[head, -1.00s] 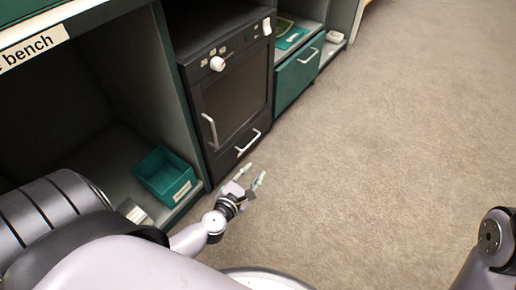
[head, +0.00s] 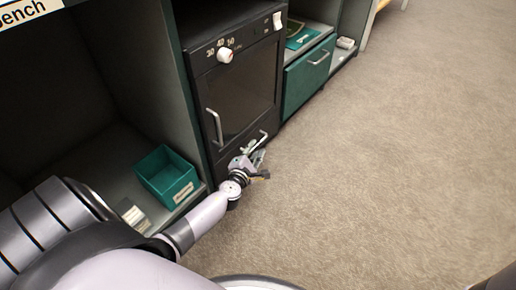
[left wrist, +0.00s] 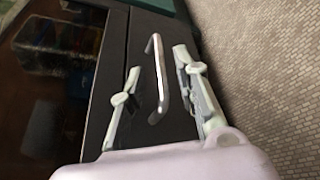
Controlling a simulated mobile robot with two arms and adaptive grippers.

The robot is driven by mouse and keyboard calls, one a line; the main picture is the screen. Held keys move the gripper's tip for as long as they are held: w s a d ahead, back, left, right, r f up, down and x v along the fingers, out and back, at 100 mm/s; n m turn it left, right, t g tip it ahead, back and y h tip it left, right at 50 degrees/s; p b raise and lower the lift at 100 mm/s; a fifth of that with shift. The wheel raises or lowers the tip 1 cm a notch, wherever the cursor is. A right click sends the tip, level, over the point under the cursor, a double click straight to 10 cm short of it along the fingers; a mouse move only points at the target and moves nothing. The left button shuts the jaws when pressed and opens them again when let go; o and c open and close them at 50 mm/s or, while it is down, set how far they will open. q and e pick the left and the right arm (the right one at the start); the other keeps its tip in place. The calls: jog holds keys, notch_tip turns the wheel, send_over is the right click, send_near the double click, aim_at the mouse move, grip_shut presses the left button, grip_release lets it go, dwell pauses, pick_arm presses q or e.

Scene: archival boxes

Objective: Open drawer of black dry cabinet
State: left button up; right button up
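The black dry cabinet (head: 243,92) stands under the bench, with a glass door above and a low drawer (head: 226,162) below. The drawer looks closed. Its silver bar handle (head: 263,137) also shows in the left wrist view (left wrist: 158,70). My left gripper (head: 256,156) is at the drawer front, partly covering it. In the left wrist view my left gripper (left wrist: 157,68) is open, with one finger on each side of the handle. I cannot tell whether either finger touches it. My right gripper is out of view.
The cabinet door has its own upright handle (head: 215,127) and a white knob (head: 224,55) above. A green bin (head: 167,177) sits on the shelf to the left. A green drawer (head: 308,75) is to the right. The carpet (head: 380,150) in front is clear.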

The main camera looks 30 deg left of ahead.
aim_at(258, 144)
pick_arm(q)
jog(key=shift+b+x, duration=0.55)
jog(key=shift+x, duration=1.4)
jog(key=shift+c, duration=0.4)
grip_shut()
